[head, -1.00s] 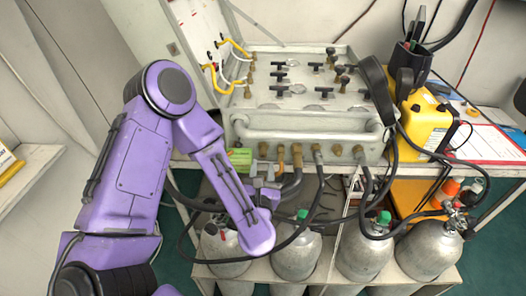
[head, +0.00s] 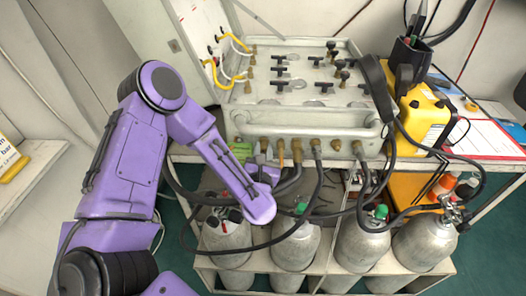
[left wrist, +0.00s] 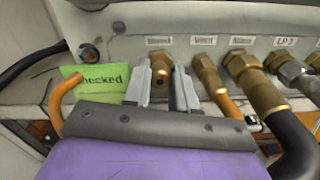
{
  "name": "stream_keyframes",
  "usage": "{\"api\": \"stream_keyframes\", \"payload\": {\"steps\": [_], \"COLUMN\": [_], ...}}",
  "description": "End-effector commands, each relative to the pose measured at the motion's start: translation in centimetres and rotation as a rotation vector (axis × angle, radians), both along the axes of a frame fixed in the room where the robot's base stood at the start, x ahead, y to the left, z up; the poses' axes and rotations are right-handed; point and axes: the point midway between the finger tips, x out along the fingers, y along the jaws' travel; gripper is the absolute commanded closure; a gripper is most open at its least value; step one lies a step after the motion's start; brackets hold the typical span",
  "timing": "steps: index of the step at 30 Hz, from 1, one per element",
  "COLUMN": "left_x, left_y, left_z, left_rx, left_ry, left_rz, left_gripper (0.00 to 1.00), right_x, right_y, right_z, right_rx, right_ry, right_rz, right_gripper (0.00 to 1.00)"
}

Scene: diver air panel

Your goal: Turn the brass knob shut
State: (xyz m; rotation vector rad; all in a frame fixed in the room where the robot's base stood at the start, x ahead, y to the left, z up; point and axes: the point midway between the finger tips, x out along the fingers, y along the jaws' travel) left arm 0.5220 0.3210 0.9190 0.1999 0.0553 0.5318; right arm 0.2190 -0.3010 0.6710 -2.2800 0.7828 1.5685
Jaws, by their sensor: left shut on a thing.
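The brass knob (left wrist: 160,66) is the leftmost brass piece in the row under the panel's front edge, below a small label. In the left wrist view it sits between the two grey fingers of my left gripper (left wrist: 161,80), which is shut on it. In the head view my left gripper (head: 263,160) reaches up to the left end of the brass row, and the knob (head: 264,146) shows just above it. My right gripper is not in view.
An orange hose with a brass fitting (left wrist: 207,75) stands close right of the knob, then thicker black hoses. A green "checked" tag (left wrist: 95,82) is on the left. Grey cylinders (head: 293,245) stand below. A yellow case (head: 420,115) is on the right.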

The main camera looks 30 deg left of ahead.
Motion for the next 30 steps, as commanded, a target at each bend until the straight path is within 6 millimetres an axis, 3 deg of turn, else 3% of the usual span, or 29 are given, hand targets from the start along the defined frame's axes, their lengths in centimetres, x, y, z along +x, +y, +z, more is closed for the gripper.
{"api": "stream_keyframes", "payload": {"steps": [11, 30], "left_x": [0.1, 0.1], "left_y": [-0.1, -0.2], "left_z": [0.0, -0.1], "left_rx": [0.173, 0.690], "left_ry": [0.104, 0.421], "left_rz": [-0.003, -0.004], "left_gripper": [1.00, 1.00], "right_x": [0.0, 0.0], "right_y": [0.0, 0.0], "right_z": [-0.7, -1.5], "right_rx": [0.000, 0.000], "right_ry": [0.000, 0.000], "right_rz": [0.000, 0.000], "right_gripper": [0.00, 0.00]}}
